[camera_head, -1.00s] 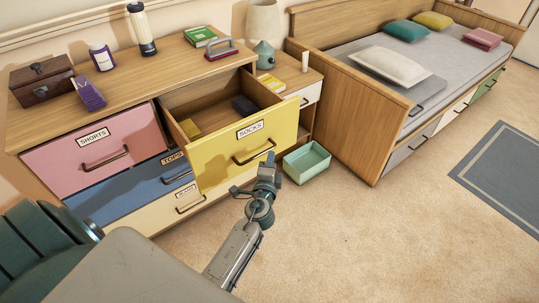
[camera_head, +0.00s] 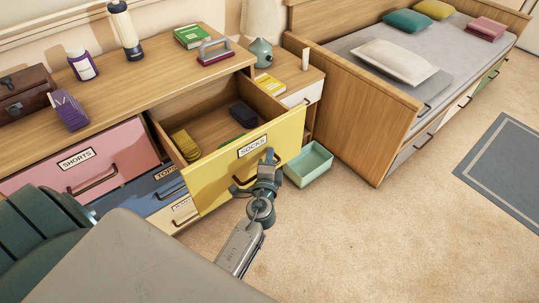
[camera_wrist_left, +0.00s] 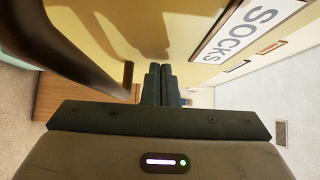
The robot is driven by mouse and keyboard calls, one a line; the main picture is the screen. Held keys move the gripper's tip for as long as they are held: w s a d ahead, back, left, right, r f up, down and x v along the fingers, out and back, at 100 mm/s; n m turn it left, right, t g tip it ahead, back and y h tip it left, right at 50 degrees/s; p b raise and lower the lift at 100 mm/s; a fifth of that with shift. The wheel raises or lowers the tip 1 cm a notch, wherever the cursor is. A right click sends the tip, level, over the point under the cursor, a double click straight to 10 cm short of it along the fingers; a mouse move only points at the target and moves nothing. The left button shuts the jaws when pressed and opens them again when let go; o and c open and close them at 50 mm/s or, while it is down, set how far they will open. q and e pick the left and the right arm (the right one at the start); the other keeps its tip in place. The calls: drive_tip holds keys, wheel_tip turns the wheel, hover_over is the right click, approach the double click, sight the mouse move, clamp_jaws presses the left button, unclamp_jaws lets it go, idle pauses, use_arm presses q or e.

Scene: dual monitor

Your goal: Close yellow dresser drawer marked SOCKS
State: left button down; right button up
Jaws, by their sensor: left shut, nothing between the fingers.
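The yellow drawer marked SOCKS (camera_head: 225,172) is pulled out of the wooden dresser (camera_head: 140,82). Its inside shows a yellow folded item, a dark item and something green. My left gripper (camera_head: 268,157) is shut and empty at the drawer's front face, just below the SOCKS label (camera_head: 253,146) and by the dark handle (camera_head: 244,184). In the left wrist view the shut fingers (camera_wrist_left: 162,85) point at the yellow front, between the handle (camera_wrist_left: 127,78) and the label (camera_wrist_left: 246,28). I cannot tell for sure whether they touch it. My right gripper is not in view.
Pink SHORTS (camera_head: 78,160) and blue TOPS (camera_head: 155,188) drawers lie left of the yellow one. A mint bin (camera_head: 309,163) stands on the floor to its right, before a nightstand and the bed (camera_head: 365,110). Open carpet lies in front.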

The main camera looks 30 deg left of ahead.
use_arm(q)
drive_tip(key=shift+a, duration=0.1)
